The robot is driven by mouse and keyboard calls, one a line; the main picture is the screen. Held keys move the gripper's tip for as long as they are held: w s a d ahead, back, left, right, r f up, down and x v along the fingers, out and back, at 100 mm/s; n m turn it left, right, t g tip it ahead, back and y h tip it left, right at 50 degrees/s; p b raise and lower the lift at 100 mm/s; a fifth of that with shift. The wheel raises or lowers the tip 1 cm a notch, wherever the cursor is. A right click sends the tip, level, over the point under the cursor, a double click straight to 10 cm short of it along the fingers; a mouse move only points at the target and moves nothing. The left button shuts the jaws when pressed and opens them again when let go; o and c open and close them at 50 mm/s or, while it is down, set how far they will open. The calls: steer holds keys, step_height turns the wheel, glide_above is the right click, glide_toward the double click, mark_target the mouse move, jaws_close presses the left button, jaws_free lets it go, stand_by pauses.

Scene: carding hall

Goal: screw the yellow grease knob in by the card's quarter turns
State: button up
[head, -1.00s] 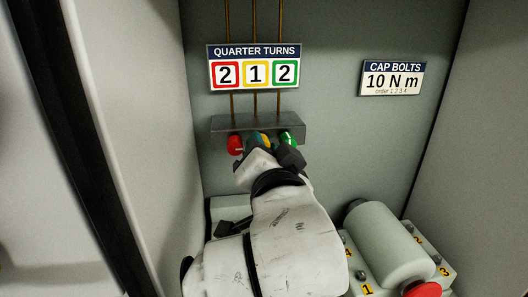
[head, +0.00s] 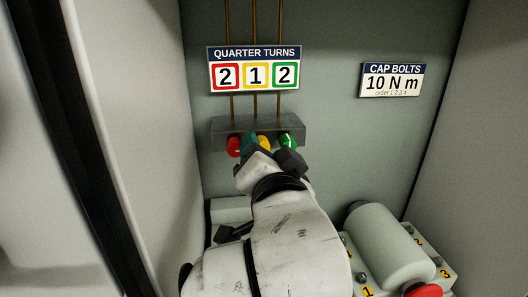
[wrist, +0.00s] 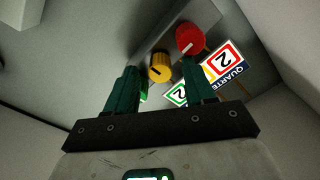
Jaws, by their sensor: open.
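The yellow grease knob (head: 264,143) sits on the dark block in the head view, between the red and green knobs. In the wrist view the yellow knob (wrist: 160,67) shows a dark line on its face, between my two teal fingers. My gripper (wrist: 158,78) is open around the line to the knob; I cannot tell if a finger touches it. In the head view my gripper (head: 265,149) is at the knobs, one finger between red and yellow. The QUARTER TURNS card (head: 254,53) reads 2 in red, 1 in yellow, 2 in green.
The red knob (head: 233,147) and green knob (head: 289,142) stand close on either side, on the dark block (head: 220,127). A CAP BOLTS sign (head: 392,80) reads 10 N m. A pale cylinder (head: 388,243) on a numbered base lies lower right. Walls enclose both sides.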

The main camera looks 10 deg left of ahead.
steer(key=b+v, duration=0.1)
steer(key=v, duration=0.9)
steer(key=shift+s, duration=0.1)
